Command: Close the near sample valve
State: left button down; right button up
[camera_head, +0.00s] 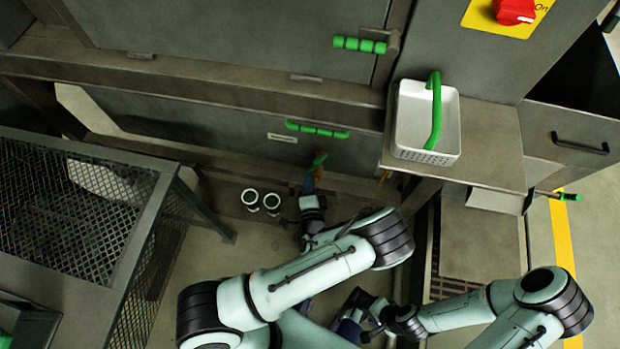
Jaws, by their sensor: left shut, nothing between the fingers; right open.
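A sample valve with a green lever (319,160) sits low on the front of the machine, below the long green handle. My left gripper (309,184) is at this valve, just below the lever, shut with nothing between its fingers. Whether it touches the lever cannot be told. A second small fitting with a brass-coloured part (383,177) shows to the right, partly hidden by the machine's side; I cannot tell which of the two is the near valve. My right gripper (350,317) is open, low in the middle, apart from the valves and partly hidden by my arm.
Two white cups (250,197) (272,201) stand on the floor left of my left gripper. A mesh-sided metal frame (140,160) stands at the left. A white basket (408,151) with a green handle sits on a ledge (492,160) at the right. A red switch (514,10) is above.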

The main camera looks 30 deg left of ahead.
pick_arm(q)
jog(key=w+a+m+t+h+p, duration=0.1)
jog(key=w+a+m+t+h, duration=0.1)
jog(key=a+m+h, duration=0.2)
jog(key=shift+a+h, duration=0.5)
jog(key=shift+a, duration=0.8)
pick_arm(e)
jog(key=shift+s+a+r, duration=0.3)
jog(key=shift+a+r, duration=0.1)
jog(key=shift+r, duration=0.1)
pick_arm(q)
jog(key=shift+a+r, duration=0.1)
